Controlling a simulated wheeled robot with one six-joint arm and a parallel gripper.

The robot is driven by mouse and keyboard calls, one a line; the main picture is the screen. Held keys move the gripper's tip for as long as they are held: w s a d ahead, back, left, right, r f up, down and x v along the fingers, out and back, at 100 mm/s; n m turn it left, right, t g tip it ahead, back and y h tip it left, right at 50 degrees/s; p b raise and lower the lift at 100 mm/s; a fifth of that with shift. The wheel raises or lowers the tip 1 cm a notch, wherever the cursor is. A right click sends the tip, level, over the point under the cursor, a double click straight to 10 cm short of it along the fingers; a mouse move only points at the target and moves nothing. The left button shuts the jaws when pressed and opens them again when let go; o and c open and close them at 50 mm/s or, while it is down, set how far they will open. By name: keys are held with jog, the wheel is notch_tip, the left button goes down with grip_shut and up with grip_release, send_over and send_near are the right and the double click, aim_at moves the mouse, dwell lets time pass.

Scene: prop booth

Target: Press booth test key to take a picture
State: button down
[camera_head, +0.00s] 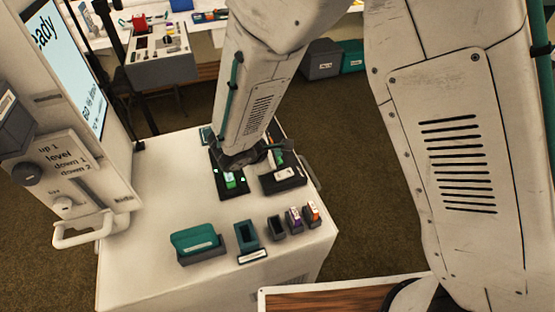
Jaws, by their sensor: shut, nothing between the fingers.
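A small black panel (226,191) lies on the white cabinet top (165,215), with a green lit key (230,179) on it that looks like the booth test key. Its label cannot be read. My gripper (238,163) is at the end of my arm, just above the back part of this panel and close to the key. The gripper is shut and empty. My arm covers most of it, and I cannot tell whether the fingertips touch the key.
A black tray (283,184) stands right of the panel. A teal box (197,243), a teal holder (247,237) and small coloured holders (294,219) line the front. A screen (62,60) and a white handle (82,234) stand left. Bare cabinet top lies left of the panel.

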jog(key=shift+f, duration=0.1)
jog(key=shift+f, duration=0.35)
jog(key=shift+f, duration=0.35)
dwell(0.7)
jog(key=shift+r, duration=0.8)
jog(key=shift+r, duration=2.5)
